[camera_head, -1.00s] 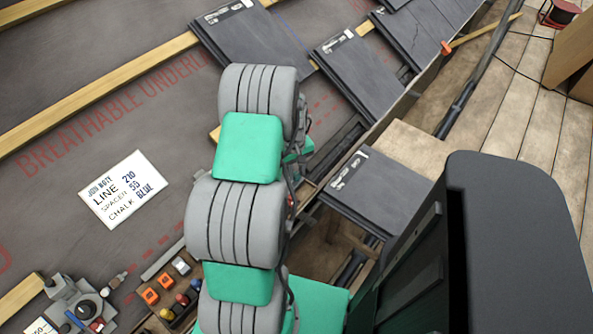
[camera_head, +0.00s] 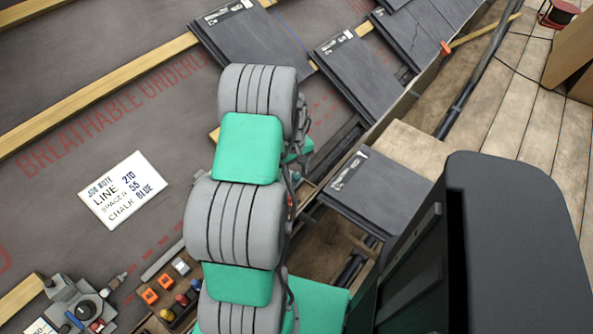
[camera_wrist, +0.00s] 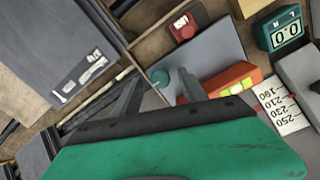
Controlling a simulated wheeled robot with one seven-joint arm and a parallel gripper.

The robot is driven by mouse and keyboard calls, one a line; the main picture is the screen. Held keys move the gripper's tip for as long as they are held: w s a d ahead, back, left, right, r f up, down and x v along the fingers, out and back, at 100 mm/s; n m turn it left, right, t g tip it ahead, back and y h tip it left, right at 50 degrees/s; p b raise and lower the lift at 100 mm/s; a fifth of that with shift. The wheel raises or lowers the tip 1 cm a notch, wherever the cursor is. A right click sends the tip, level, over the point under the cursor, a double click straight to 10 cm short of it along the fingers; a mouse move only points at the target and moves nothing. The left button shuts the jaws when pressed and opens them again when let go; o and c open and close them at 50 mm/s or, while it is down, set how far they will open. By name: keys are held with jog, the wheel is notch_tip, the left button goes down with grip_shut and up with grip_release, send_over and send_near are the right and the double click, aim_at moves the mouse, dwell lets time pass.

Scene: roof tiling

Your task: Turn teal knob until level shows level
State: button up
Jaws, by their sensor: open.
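The teal knob (camera_wrist: 160,77) shows in the wrist view, on a grey plate (camera_wrist: 212,52). An orange spirit level (camera_wrist: 222,86) with a yellow-green vial lies to the right of the knob; I cannot make out where its bubble is. My gripper (camera_wrist: 159,84) is open, with one grey finger to each side of the knob in the picture. I cannot tell whether the fingers touch it or how far above it they are. In the head view my own arm hides the gripper and the knob.
A red device (camera_wrist: 184,26) and a teal digital display (camera_wrist: 285,33) are beyond the plate. A numbered scale card (camera_wrist: 283,108) lies at right. A dark slate (camera_wrist: 62,45) is at left. In the head view, a note card (camera_head: 123,190) and battens (camera_head: 95,92) lie on the underlay.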

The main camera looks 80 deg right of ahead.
aim_at(295, 175)
notch_tip(295, 175, up, 8)
jog(key=shift+w+f+p, duration=0.1)
jog(key=shift+f+p, duration=0.05)
jog(key=shift+p, duration=0.2)
jog(key=w+a+r+n+t+h+p, duration=0.1)
jog(key=w+a+r+n+p, duration=0.15)
jog(key=w+a+r, duration=0.75)
jog(key=w+a+r+n+p, duration=0.25)
jog(key=w+a+r, duration=0.45)
jog(key=w, duration=0.6)
jog(key=w+a+r+n+t+p, duration=0.1)
jog(key=w+a+r+p, duration=0.15)
jog(key=a, duration=0.45)
jog(key=w+a+r+p, duration=0.1)
jog(key=a+r, duration=0.3)
jog(key=a, duration=0.2)
jog(key=s+a+r+n+p, duration=0.1)
jog(key=a+r, duration=0.1)
jog(key=a, duration=0.6)
jog(key=s+a+r+n+t+y+p, duration=0.1)
jog(key=s+a+r+n, duration=0.1)
jog(key=a, duration=0.7)
jog(key=shift+s+a+r+t, duration=0.15)
jog(key=shift+a+r+t, duration=0.15)
jog(key=shift+r, duration=0.1)
jog(key=shift+c, duration=0.5)
